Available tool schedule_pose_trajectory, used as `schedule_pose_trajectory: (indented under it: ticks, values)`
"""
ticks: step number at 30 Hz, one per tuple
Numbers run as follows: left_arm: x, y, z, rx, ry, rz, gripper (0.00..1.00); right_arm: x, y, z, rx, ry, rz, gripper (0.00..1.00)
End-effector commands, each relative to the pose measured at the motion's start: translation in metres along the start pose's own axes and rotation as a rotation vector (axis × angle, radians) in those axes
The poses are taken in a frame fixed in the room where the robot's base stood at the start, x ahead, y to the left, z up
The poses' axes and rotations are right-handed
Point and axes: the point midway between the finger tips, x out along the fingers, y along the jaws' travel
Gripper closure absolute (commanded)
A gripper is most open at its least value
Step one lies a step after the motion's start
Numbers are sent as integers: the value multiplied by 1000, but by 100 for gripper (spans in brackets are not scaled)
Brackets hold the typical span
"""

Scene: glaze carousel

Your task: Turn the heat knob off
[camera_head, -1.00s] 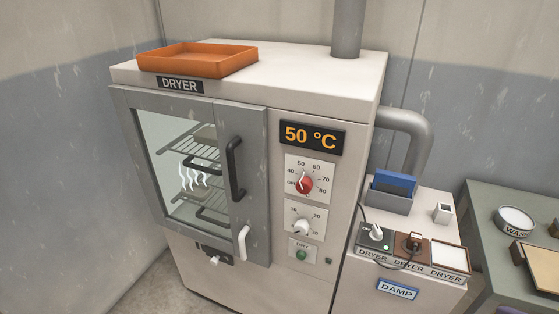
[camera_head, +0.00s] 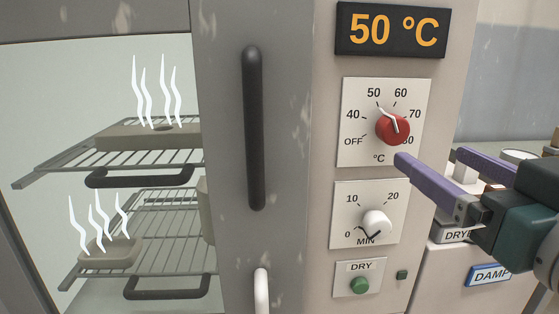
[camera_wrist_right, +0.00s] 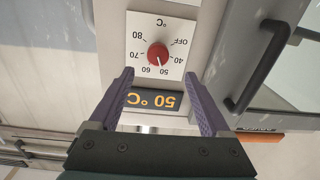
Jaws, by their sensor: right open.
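The red heat knob (camera_head: 393,128) sits on a white dial plate marked OFF and 40 to 80 °C. Its white pointer is toward 50, and the display (camera_head: 390,31) above reads 50 °C. My right gripper (camera_head: 430,157) has purple fingers, spread open and empty, just right of and below the knob in the head view. In the right wrist view the dial is upside down, and the knob (camera_wrist_right: 158,54) lies between and beyond the open fingertips (camera_wrist_right: 159,77). No contact shows. My left gripper is not in view.
Below is a white minute-timer knob (camera_head: 377,224) and a green DRY button (camera_head: 360,285). The dryer door's black handle (camera_head: 254,130) stands out left of the dial. Steaming pieces stand on racks (camera_head: 60,170) behind the glass. A side bench with a DAMP label (camera_head: 489,274) is at right.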

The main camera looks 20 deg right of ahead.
Motion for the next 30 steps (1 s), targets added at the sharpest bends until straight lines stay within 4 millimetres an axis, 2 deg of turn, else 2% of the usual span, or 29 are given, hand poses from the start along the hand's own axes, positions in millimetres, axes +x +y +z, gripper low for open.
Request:
schedule_pose_trajectory:
  ticks: [5, 12, 18, 24, 30]
  values:
    - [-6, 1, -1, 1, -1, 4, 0, 17, -1, -4, -3, 5, -3, 19]
    - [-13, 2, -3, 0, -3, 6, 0, 60, 0, -3, -4, 4, -1, 19]
    - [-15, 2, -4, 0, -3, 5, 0, 88, 0, -2, -2, 2, -1, 19]
    - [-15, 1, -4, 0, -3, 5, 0, 98, 0, -1, -1, 1, 0, 19]
    - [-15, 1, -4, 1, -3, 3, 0, 98, 0, -1, -1, 0, 0, 19]
